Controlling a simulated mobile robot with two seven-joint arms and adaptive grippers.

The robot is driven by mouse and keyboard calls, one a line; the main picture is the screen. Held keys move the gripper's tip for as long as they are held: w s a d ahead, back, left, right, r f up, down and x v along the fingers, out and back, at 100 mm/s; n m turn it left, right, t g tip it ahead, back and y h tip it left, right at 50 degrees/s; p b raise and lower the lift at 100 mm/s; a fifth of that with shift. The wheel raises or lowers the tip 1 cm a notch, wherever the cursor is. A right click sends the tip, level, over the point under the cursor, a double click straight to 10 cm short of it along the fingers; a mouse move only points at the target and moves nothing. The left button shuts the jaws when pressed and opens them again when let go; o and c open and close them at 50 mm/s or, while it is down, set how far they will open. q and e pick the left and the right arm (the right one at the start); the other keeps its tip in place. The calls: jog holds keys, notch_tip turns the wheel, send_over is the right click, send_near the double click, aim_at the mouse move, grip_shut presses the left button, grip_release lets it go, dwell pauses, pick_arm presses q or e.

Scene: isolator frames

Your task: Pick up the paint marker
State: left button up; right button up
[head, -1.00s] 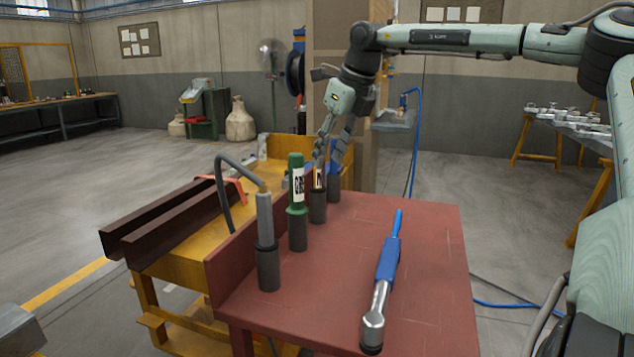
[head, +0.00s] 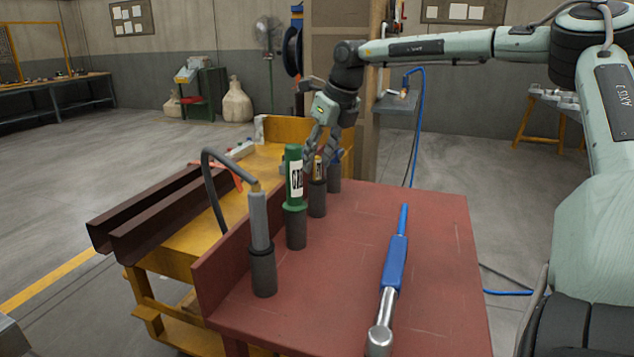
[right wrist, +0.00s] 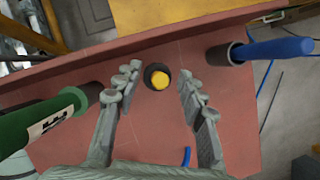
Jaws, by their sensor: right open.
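The paint marker (head: 318,168), as far as I can tell, is the slim yellow-topped one standing upright in a dark round holder (head: 317,203) on the red table. In the right wrist view, its yellow end (right wrist: 160,81) shows from above, inside the dark ring of its holder. My right gripper (head: 317,150) is open and pointing down over it, with one finger on each side. In the right wrist view, the fingers (right wrist: 159,77) show gaps to the marker on both sides. The marker's lower part is hidden in the holder. My left gripper is not in view.
A green labelled tube (head: 294,175) and a grey corded tool (head: 259,220) stand in nearby holders. A blue-handled item (right wrist: 270,49) stands on the other side. A blue-gripped wrench (head: 390,265) lies on the red table (head: 440,250). Its right part is clear.

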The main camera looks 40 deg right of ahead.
jog(key=shift+w+f, duration=0.15)
jog(key=shift+f, duration=0.15)
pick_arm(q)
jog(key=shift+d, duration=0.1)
pick_arm(e)
jog(key=shift+c, duration=0.2)
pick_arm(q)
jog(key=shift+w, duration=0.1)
pick_arm(e)
grip_shut()
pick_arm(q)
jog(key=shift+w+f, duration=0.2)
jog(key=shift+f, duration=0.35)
pick_arm(e)
notch_tip(320, 180, up, 18)
